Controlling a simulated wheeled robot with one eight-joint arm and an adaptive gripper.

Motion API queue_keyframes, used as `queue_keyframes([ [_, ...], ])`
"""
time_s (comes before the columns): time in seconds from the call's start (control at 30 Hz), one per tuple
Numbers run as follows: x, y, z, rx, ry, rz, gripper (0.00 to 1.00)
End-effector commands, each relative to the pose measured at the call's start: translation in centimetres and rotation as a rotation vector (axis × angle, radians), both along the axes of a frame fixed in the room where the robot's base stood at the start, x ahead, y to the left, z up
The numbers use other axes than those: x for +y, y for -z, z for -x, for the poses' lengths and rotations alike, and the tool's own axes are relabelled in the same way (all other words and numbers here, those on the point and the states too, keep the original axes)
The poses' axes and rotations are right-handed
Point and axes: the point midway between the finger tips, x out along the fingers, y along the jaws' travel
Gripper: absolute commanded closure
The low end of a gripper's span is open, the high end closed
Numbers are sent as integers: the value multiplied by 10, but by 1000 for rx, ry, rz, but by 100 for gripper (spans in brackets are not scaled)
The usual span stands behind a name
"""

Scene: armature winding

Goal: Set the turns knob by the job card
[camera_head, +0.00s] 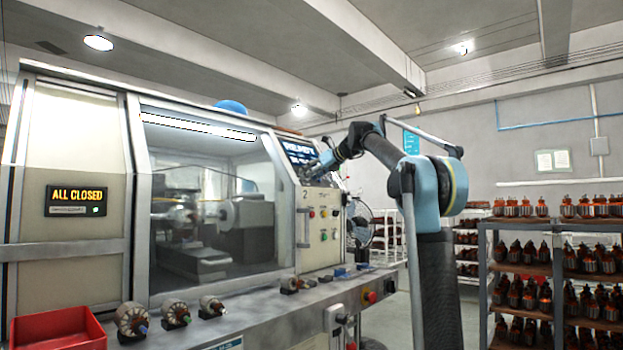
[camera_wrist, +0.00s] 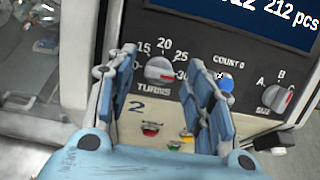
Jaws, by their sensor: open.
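The turns knob (camera_wrist: 160,70) is a round grey knob with a red mark, on the machine's panel above the word TURNS. Numbers 15, 20, 25 and 30 show around it. Its red mark is on the right side, towards 30. My gripper (camera_wrist: 163,66) is open, with one blue finger on each side of the knob in the picture; I cannot tell whether they touch it. In the head view my gripper (camera_head: 318,168) is at the upper panel, and the knob is hidden there. I cannot make out a job card with readable text.
A blue COUNT 0 button (camera_wrist: 226,83) and a size knob (camera_wrist: 278,97) sit right of the turns knob. A screen (camera_wrist: 245,20) reading 212 pcs is above. Armatures (camera_head: 132,318) and a red tray (camera_head: 58,329) stand on the ledge. A rack (camera_head: 528,270) is at right.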

Motion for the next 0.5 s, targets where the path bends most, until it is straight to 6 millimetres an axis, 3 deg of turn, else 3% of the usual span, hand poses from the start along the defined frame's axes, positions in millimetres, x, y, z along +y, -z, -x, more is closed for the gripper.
queue_keyframes([
  [0.33, 2, 1, -2, 0, 0, 0, 54],
  [0.5, 2, 1, -2, 0, 0, 0, 93],
])
